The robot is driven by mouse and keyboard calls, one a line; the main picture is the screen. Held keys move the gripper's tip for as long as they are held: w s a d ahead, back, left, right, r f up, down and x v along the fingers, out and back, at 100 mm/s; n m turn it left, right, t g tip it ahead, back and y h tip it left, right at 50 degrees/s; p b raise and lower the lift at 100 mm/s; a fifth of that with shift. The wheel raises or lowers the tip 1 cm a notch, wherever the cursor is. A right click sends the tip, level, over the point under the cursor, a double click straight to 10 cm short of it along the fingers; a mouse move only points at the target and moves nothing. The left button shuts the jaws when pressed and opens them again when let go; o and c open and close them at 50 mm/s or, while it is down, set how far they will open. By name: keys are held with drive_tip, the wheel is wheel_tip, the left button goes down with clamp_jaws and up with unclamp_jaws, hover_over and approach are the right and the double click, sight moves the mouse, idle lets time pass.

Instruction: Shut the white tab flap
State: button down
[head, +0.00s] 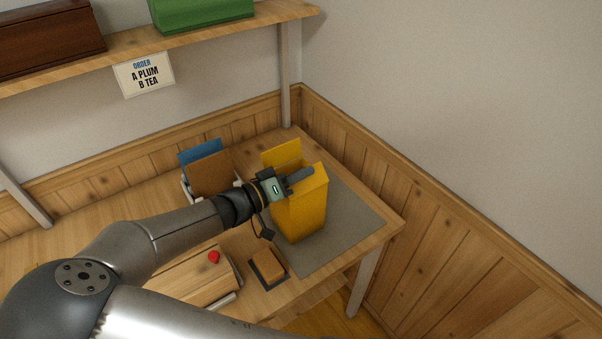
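A tall yellow box (303,211) stands on a grey mat (350,222) on the wooden table. A yellow panel (282,152) stands up behind it, partly hidden by my gripper; I cannot tell whether it is a raised flap of the box. No white tab can be made out on either. My gripper (302,175) reaches in from the left, its dark fingers over the top of the yellow box. I cannot tell whether they touch it, and the gap between the fingers does not show.
Left of the box stands a white holder with a brown panel (211,175) and a blue panel (200,151). In front are a brown block on a dark base (268,267) and a wooden box with a red knob (214,257). The mat's right side is clear.

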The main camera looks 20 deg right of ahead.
drive_tip(key=shift+w+a+f+n+p, duration=0.1)
drive_tip(key=shift+w+n+p, duration=0.1)
drive_tip(key=shift+n+p, duration=0.4)
drive_tip(key=shift+w+f+n, duration=0.2)
drive_tip(key=shift+f+n, duration=0.1)
drive_tip(key=shift+n, duration=0.6)
drive_tip(key=c, duration=1.9)
unclamp_jaws()
drive_tip(key=shift+c, duration=0.2)
drive_tip(key=shift+a, duration=0.1)
drive_tip(key=b+v, duration=0.3)
drive_tip(key=v, duration=1.4)
drive_tip(key=shift+s+a, duration=0.15)
drive_tip(key=shift+c, duration=0.3)
